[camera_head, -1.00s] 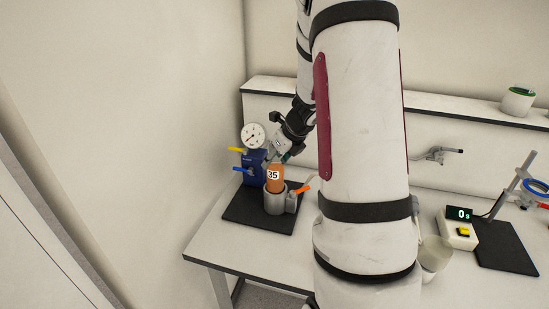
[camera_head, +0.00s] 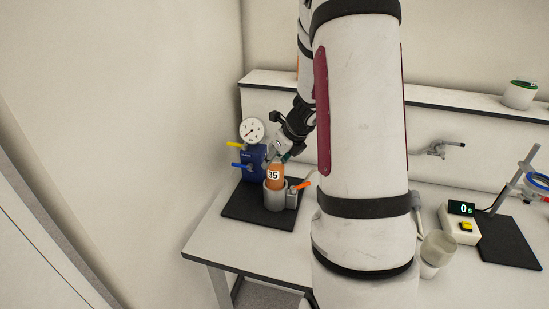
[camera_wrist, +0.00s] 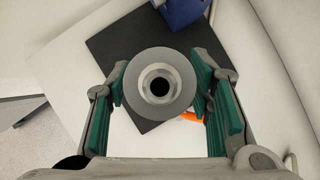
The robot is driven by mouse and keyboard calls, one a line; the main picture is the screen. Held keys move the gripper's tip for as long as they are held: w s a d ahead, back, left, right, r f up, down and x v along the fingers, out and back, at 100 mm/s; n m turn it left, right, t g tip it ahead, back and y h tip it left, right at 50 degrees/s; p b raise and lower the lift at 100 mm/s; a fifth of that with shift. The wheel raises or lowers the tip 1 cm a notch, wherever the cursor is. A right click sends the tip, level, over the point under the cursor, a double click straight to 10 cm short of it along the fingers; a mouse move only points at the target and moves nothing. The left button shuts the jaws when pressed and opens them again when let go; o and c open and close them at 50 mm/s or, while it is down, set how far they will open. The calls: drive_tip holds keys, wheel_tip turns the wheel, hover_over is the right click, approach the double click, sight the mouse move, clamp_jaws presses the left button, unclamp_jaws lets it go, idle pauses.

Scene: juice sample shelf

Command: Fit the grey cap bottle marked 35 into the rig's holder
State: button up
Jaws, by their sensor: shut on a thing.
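The orange bottle (camera_head: 276,183) with the label 35 stands upright at the grey cylindrical holder (camera_head: 275,201) of the rig. Its lower part is hidden behind the holder's wall, so it appears to be inside; how deep I cannot tell. My gripper (camera_head: 281,158) is at the bottle's top, coming in from the upper right. In the wrist view, the round grey cap (camera_wrist: 160,88) with a dark centre lies between the green finger pads of my gripper (camera_wrist: 160,90), which is shut on the bottle.
The rig has a blue block (camera_head: 254,164), a gauge (camera_head: 252,131), yellow and blue levers, and an orange lever (camera_head: 303,186) beside the holder. It stands on a black mat (camera_head: 243,206). A wall is close at left.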

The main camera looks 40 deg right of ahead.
sight(277, 174)
drive_tip(key=shift+f+b, duration=3.05)
drive_tip(key=shift+f, duration=0.2)
idle(1.8)
drive_tip(key=o, duration=1.4)
drive_tip(key=shift+o, duration=0.2)
drive_tip(key=shift+s+r, duration=0.2)
drive_tip(key=shift+r, duration=0.2)
drive_tip(key=v, duration=1.1)
